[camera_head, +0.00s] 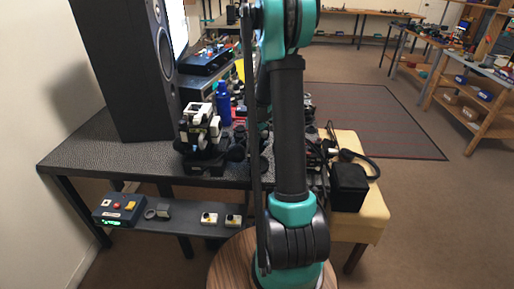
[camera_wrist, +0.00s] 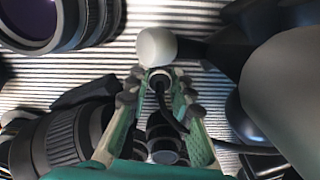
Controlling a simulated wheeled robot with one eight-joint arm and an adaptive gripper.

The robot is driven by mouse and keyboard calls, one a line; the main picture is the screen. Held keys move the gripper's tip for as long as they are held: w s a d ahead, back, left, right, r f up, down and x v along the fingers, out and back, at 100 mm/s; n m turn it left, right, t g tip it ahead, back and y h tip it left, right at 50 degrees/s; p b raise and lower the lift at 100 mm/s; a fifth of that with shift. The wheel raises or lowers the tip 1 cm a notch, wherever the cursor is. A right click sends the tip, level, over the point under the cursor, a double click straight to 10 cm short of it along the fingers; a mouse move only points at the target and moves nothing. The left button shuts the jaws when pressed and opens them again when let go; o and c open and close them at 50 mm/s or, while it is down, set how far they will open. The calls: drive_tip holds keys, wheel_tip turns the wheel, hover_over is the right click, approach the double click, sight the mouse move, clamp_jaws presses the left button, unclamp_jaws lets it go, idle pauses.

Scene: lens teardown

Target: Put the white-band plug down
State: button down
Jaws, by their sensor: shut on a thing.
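My gripper (camera_wrist: 160,84) shows in the wrist view, with its green fingers and dark pads closed in around the white-band plug (camera_wrist: 160,72). The plug shows as a small pale ring with a dark middle between the fingertips. A black cable runs from it back between the fingers and off to the right. Whether the plug touches the surface below I cannot tell. In the head view my arm hides the gripper and the plug.
A white rounded knob (camera_wrist: 157,46) lies just beyond the fingertips. A large lens (camera_wrist: 50,20) is at upper left and a black ribbed barrel (camera_wrist: 58,138) at lower left. Dark equipment crowds the right. The dark table (camera_head: 95,150) bears a tall speaker (camera_head: 125,65) and a blue bottle (camera_head: 223,108).

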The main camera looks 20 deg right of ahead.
drive_tip(key=shift+f, duration=0.1)
drive_tip(key=c, duration=1.3)
unclamp_jaws()
drive_tip(key=shift+c, duration=0.2)
